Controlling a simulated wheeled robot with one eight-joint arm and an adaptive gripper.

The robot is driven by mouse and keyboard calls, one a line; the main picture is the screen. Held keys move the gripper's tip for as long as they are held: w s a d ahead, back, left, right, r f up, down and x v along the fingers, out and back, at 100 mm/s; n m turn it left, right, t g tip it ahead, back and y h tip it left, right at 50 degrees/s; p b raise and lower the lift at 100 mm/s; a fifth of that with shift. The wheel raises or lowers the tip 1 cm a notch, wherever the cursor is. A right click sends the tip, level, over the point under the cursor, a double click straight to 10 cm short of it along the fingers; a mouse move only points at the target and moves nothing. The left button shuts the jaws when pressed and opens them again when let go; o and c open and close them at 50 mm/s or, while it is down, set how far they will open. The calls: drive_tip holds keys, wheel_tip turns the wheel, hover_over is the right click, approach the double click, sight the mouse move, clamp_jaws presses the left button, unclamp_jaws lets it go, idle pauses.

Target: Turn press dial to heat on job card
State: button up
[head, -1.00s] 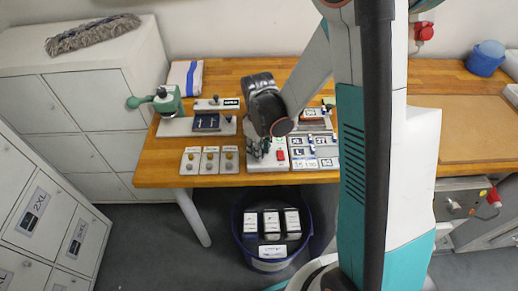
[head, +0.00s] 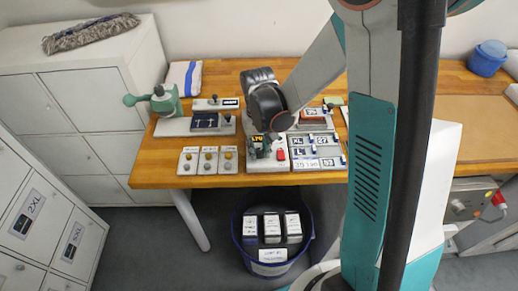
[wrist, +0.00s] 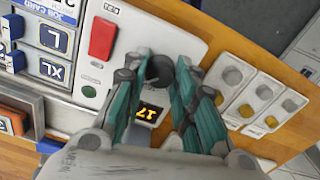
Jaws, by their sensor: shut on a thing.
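The press dial (wrist: 160,72) is a dark round knob on a white control panel (wrist: 190,25). My gripper (wrist: 159,78) has its teal fingers closed around the dial from both sides in the wrist view. A lit display (wrist: 148,113) beside the dial shows yellow digits that begin or end with 17, partly hidden by a finger. In the head view the panel (head: 266,165) stands at the table's front edge, with my gripper (head: 262,147) over it. The job card (wrist: 66,8) shows at the top left of the wrist view; its heat figure is not readable there.
A red switch (wrist: 102,39) and a small green lamp (wrist: 89,91) sit close to the fingers. Size tiles marked L (wrist: 54,38) and XL (wrist: 52,69) lie beside the panel. Knobbed plates (head: 208,160) stand on its other side. A blue bucket (head: 238,235) is below the table.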

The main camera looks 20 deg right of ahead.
sight(259, 150)
drive_tip(key=shift+m, duration=0.3)
drive_tip(key=o, duration=1.1)
drive_tip(key=shift+c, duration=0.2)
wheel_tip(259, 150, up, 12)
idle(0.4)
